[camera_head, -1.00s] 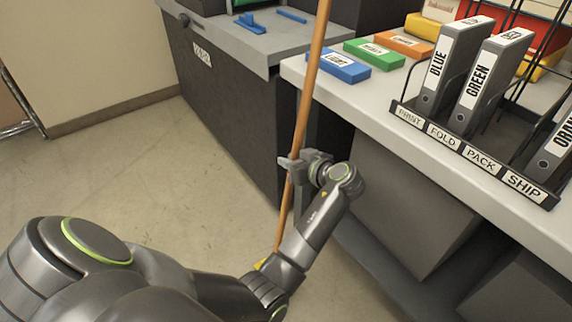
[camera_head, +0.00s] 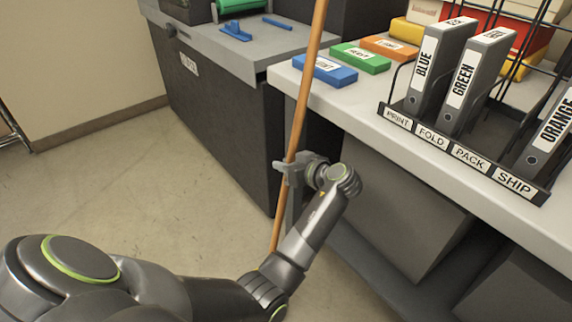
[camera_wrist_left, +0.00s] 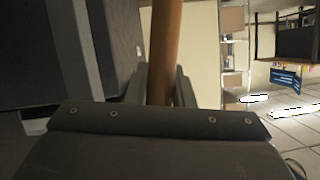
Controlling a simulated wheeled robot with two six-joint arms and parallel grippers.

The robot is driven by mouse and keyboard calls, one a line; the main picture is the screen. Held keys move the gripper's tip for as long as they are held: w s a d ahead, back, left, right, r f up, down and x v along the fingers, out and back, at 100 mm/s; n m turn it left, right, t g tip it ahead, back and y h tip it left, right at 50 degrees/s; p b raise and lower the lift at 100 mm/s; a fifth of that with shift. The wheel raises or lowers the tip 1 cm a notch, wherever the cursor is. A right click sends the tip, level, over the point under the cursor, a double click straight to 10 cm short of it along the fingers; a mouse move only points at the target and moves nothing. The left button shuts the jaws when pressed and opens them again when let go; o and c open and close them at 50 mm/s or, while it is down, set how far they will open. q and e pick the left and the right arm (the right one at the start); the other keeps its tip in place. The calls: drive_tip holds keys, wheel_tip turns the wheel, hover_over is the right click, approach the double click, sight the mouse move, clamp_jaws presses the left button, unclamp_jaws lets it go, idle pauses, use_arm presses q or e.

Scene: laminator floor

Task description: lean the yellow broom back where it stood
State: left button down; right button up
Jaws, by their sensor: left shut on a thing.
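The broom's orange-brown wooden handle (camera_head: 303,110) runs nearly upright in the head view, tilted slightly, its top leaning right and out of the frame. My left gripper (camera_head: 289,168) is shut on the handle, in front of the gap between the dark cabinet and the white table. In the left wrist view the handle (camera_wrist_left: 165,45) stands between the two fingers (camera_wrist_left: 160,85). My right gripper is in neither view.
A dark cabinet (camera_head: 225,120) with a grey top is behind the handle. A white table (camera_head: 400,135) at right holds a blue block (camera_head: 325,71), a green block (camera_head: 360,57) and a binder rack (camera_head: 465,155). Bare floor (camera_head: 120,185) lies to the left.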

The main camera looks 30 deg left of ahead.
use_arm(q)
drive_tip(key=shift+w, duration=0.15)
drive_tip(key=shift+w+d+b, duration=0.25)
drive_tip(key=shift+w+b, duration=0.25)
drive_tip(key=shift+w, duration=0.1)
drive_tip(key=shift+w+d+b, duration=0.2)
drive_tip(key=shift+w+b, duration=0.25)
drive_tip(key=c, duration=1.2)
unclamp_jaws()
drive_tip(key=shift+c, duration=0.2)
drive_tip(key=shift+o, duration=0.4)
drive_tip(key=shift+f, duration=0.1)
